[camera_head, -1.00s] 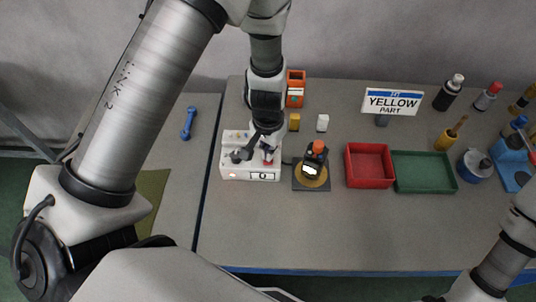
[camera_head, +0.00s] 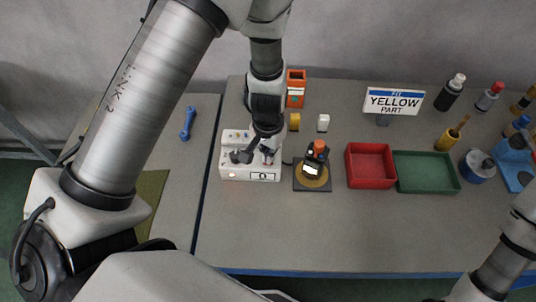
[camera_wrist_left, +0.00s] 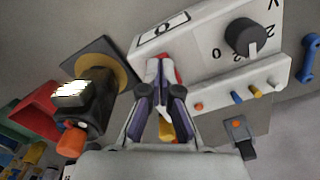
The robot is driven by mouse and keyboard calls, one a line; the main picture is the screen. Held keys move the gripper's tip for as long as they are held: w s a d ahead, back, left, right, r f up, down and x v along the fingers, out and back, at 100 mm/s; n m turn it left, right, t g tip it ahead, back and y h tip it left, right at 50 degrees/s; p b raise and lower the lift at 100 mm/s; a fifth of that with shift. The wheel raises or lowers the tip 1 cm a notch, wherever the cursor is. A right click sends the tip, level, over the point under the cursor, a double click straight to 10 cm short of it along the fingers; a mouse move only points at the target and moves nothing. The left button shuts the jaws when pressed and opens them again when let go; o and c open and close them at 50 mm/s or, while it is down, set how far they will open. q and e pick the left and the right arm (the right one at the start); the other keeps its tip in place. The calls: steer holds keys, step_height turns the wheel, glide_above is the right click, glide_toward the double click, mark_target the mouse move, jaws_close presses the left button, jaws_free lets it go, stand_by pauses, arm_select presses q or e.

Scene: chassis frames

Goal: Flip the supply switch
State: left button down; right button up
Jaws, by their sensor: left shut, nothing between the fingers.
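The white supply box (camera_head: 228,161) stands at the left end of the table, and its sloped face shows in the wrist view (camera_wrist_left: 205,60). It has a black dial knob (camera_wrist_left: 243,36), a small display (camera_wrist_left: 165,25) and a row of coloured sockets (camera_wrist_left: 237,97). A red switch part (camera_wrist_left: 169,72) shows just behind my left fingertips and is mostly hidden by them. My left gripper (camera_head: 268,159) is shut and empty over the box's right side; its fingertips in the wrist view (camera_wrist_left: 160,67) are at the switch. I cannot tell whether they touch it. A small lamp (camera_head: 232,176) on the front looks reddish.
A black device with an orange top (camera_head: 316,160) stands on a dark plate right of the box. Further right are a red tray (camera_head: 350,178), a green tray (camera_head: 425,190) and a "YELLOW PART" sign (camera_head: 394,101). The table front is clear.

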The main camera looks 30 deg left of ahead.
arm_select(q)
steer(key=shift+f, duration=0.1)
step_height(320, 180, up, 7)
steer(key=p, duration=0.6)
stand_by(0.6)
